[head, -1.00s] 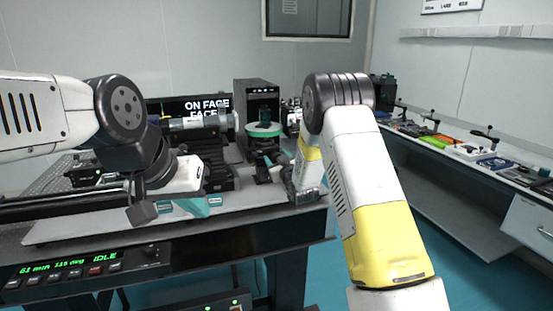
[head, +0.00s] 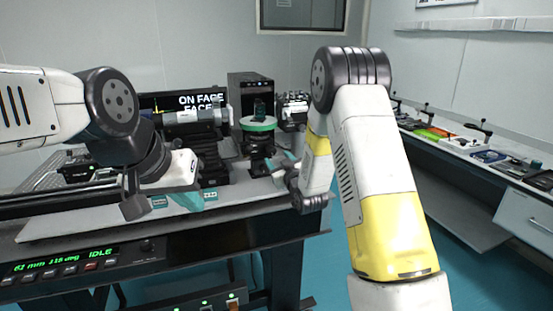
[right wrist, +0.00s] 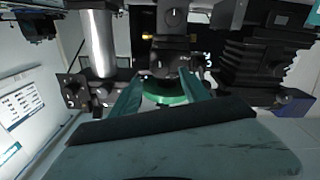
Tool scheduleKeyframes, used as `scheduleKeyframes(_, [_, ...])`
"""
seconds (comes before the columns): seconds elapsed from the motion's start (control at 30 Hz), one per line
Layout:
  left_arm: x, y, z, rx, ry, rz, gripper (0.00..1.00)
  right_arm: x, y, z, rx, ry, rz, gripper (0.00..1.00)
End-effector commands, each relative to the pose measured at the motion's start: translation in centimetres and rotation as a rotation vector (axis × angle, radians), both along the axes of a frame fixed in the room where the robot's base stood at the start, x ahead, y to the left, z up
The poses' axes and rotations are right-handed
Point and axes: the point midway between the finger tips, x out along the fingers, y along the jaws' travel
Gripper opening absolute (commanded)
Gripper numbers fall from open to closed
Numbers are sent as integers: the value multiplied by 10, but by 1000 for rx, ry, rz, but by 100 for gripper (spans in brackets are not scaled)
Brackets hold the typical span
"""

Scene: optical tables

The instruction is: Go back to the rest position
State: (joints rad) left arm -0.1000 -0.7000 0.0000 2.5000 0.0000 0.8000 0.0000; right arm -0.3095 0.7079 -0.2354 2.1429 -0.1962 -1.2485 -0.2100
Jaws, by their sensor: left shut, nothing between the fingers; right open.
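My left gripper (head: 188,198) is at the left in the head view, low over the front of the optical table (head: 90,222). Its teal fingers are shut with nothing between them. My right gripper (head: 283,168) is at the table's right end, partly hidden by its own arm. In the right wrist view its two teal fingers (right wrist: 162,88) are spread apart and empty. A round stand with a green top (head: 258,124) is just beyond it. The green disc (right wrist: 165,98) shows between the fingers in the right wrist view; I cannot tell whether they touch it.
A dark stage (head: 212,165) and a silver cylinder (head: 190,117) stand behind my left gripper. A black box (head: 250,92) and a screen (head: 155,104) are at the back. A side bench (head: 530,187) with tools runs along the right. Floor (head: 335,265) is free between the tables.

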Motion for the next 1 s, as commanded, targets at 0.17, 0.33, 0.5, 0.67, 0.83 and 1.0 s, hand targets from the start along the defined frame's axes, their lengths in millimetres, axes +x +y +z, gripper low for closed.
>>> scheduleKeyframes(0.17, [0,0,0,0,0,0,0,-3,-14,22,14,58,-33,54])
scheduleKeyframes(0.33, [0,0,0,0,0,0,0,-27,-46,62,52,222,-99,54])
scheduleKeyframes(0.5, [0,0,0,0,0,0,0,-78,-75,93,96,411,-151,54])
scheduleKeyframes(0.67, [0,0,0,0,0,0,0,-146,-94,114,133,585,-183,54])
scheduleKeyframes(0.83, [0,0,0,0,0,0,0,-234,-108,125,161,767,-208,54])
scheduleKeyframes(1.0, [0,0,0,0,0,0,0,-323,-114,123,173,930,-227,54])
